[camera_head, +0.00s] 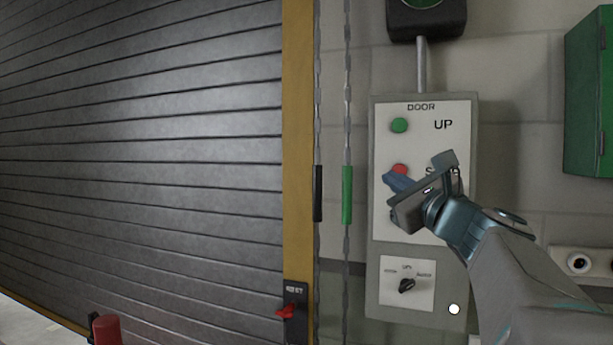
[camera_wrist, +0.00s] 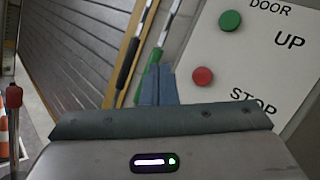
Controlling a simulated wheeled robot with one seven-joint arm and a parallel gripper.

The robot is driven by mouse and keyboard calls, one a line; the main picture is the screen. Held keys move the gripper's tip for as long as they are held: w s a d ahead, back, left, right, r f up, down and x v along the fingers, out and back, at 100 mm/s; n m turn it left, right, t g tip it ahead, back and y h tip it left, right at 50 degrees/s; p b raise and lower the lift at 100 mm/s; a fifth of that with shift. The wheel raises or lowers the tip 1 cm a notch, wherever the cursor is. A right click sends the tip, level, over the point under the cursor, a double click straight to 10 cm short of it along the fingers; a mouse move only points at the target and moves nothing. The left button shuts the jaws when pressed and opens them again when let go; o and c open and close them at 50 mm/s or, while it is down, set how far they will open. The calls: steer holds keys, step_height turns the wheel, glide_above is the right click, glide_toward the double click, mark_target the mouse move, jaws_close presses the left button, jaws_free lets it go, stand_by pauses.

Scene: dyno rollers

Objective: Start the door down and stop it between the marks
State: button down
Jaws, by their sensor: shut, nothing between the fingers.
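The grey DOOR control box (camera_head: 421,265) is on the wall right of the door. Its green UP button (camera_head: 400,125) and red STOP button (camera_head: 399,169) show; they also show in the wrist view as the green button (camera_wrist: 230,20) and red button (camera_wrist: 203,76). No DOWN button shows; my gripper covers the panel's lower part. My gripper (camera_head: 392,183) is shut and empty, its blue fingers just below STOP; I cannot tell whether they touch the panel. The slatted roller door (camera_head: 150,130) fills the left. I cannot make out height marks on it.
A yellow door guide (camera_head: 298,140) and hanging chains with a black sleeve (camera_head: 318,193) and green sleeve (camera_head: 347,194) stand left of the box. A selector knob (camera_head: 407,286) sits below. A red-handled switch (camera_head: 290,311), red post top (camera_head: 106,328) and green cabinet (camera_head: 590,90) are nearby.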

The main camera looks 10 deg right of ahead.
mark_target(399, 171)
steer(key=shift+d+r, duration=0.15)
steer(key=shift+r, duration=0.1)
steer(key=w+d+p, duration=0.2)
steer(key=w+d, duration=0.3)
steer(key=w, duration=0.2)
steer(key=shift+w, duration=0.15)
stand_by(0.3)
steer(key=shift+w, duration=0.1)
stand_by(1.9)
steer(key=shift+w+d, duration=0.2)
steer(key=shift+w, duration=0.05)
